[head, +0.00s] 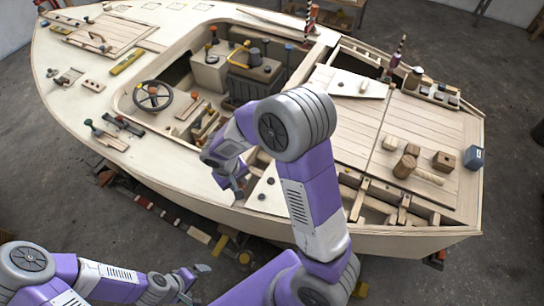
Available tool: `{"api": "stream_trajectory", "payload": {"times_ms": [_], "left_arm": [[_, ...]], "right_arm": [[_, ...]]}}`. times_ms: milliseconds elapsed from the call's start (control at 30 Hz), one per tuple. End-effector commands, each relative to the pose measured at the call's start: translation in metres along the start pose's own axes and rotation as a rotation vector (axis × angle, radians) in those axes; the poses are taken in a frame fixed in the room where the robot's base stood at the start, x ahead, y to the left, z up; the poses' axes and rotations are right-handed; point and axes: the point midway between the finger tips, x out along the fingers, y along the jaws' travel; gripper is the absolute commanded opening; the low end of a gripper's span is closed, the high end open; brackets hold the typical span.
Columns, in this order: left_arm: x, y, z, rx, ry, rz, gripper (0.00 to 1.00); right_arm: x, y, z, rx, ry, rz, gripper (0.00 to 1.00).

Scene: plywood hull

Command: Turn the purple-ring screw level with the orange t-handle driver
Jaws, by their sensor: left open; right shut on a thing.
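My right gripper (236,184) hangs low over the near side deck of the plywood hull (400,243), its arm bent in front of the cockpit. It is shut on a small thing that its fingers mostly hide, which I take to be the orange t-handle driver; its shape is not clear. Small dark screw heads (262,197) sit in the pale deck just right of this gripper. I cannot make out a purple ring on any of them, and my arm covers part of the deck. My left gripper (197,279) is open and empty, low in front of the hull, away from it.
The cockpit is open behind my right arm. Open framing (385,205) lies right of it.

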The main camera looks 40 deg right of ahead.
Motion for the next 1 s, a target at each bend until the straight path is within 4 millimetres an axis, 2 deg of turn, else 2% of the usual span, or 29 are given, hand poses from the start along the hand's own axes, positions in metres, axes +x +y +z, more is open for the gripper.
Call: {"api": "stream_trajectory", "payload": {"times_ms": [333,467,567,633,900,1000], "left_arm": [[0.0,0.0,0.0,0.0,0.0,0.0,1.0],[-0.005,0.002,0.0,0.0,0.0,0.0,1.0],[-0.013,0.005,0.001,0.0,0.0,0.0,1.0],[-0.021,0.008,0.001,0.0,0.0,0.0,1.0],[-0.053,0.02,0.002,0.0,0.0,0.0,1.0],[-0.06,0.022,0.003,0.0,0.0,0.0,1.0]], "right_arm": [[0.0,0.001,-0.001,0.001,0.0,0.0,0.0],[-0.003,0.01,-0.004,0.005,-0.001,-0.003,0.0],[-0.008,0.029,-0.01,0.013,-0.003,-0.008,0.0],[-0.013,0.048,-0.016,0.018,-0.004,-0.012,0.0],[-0.029,0.143,-0.028,0.038,-0.006,-0.013,0.0],[-0.033,0.17,-0.028,0.042,-0.006,-0.009,0.0]]}}
